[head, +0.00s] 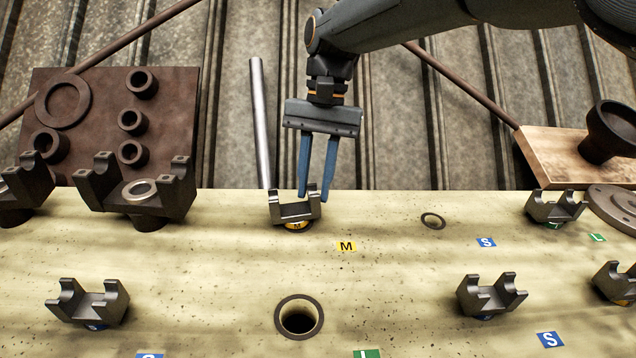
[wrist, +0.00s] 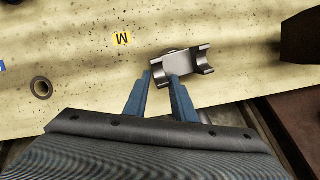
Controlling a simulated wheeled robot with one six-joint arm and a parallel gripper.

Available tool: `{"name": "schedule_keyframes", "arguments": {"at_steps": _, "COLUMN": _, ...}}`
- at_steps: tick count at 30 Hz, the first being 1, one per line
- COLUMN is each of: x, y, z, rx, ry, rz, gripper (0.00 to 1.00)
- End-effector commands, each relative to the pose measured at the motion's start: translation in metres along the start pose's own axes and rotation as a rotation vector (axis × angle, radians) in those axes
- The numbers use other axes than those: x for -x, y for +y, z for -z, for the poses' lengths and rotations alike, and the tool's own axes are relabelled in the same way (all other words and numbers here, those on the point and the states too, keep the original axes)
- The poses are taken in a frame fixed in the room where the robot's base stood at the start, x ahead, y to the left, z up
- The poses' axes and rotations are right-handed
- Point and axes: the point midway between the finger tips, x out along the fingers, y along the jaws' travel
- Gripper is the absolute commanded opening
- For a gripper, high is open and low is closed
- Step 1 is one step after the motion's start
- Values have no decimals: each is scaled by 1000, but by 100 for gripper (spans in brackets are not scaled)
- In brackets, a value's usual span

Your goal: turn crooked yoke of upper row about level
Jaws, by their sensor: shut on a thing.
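The dark metal yoke (head: 293,212) with a yellow M label under it stands at the far edge of the pale bench top, in the upper row. Its cradle looks slightly turned against the bench edge. My gripper (head: 314,197) comes down from above, with its blue fingers on either side of the yoke's right prong, shut on it. In the wrist view the same yoke (wrist: 186,66) lies past my gripper (wrist: 160,76), with the prong nearest the fingers between the tips. The yoke's foot is mostly hidden.
Other upper-row yokes stand left, a large one (head: 140,190) bearing a ring, and right (head: 555,208). Two lower-row yokes (head: 88,303) (head: 491,294) flank an open hole (head: 299,318). A silver rod (head: 260,120) rises left of my gripper. The bench right of the held yoke is fairly clear.

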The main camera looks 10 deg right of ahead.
Motion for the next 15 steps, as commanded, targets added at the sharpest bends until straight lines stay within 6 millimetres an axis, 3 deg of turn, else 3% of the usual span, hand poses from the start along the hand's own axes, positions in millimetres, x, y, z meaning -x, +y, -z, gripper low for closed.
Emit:
{"name": "schedule_keyframes", "arguments": {"at_steps": 1, "x": -2, "y": -7, "z": -1, "rx": 3, "ry": -4, "rz": 17, "gripper": 0}}
{"name": "schedule_keyframes", "arguments": {"at_steps": 9, "x": -4, "y": -8, "z": -1, "rx": 4, "ry": -5, "rz": 16, "gripper": 0}}
{"name": "schedule_keyframes", "arguments": {"at_steps": 10, "x": -4, "y": -8, "z": -1, "rx": 4, "ry": -5, "rz": 16, "gripper": 29}}
{"name": "schedule_keyframes", "arguments": {"at_steps": 13, "x": -4, "y": -7, "z": -1, "rx": 3, "ry": -5, "rz": 14, "gripper": 46}}
{"name": "schedule_keyframes", "arguments": {"at_steps": 15, "x": -4, "y": -6, "z": -1, "rx": 1, "ry": -5, "rz": 12, "gripper": 46}}
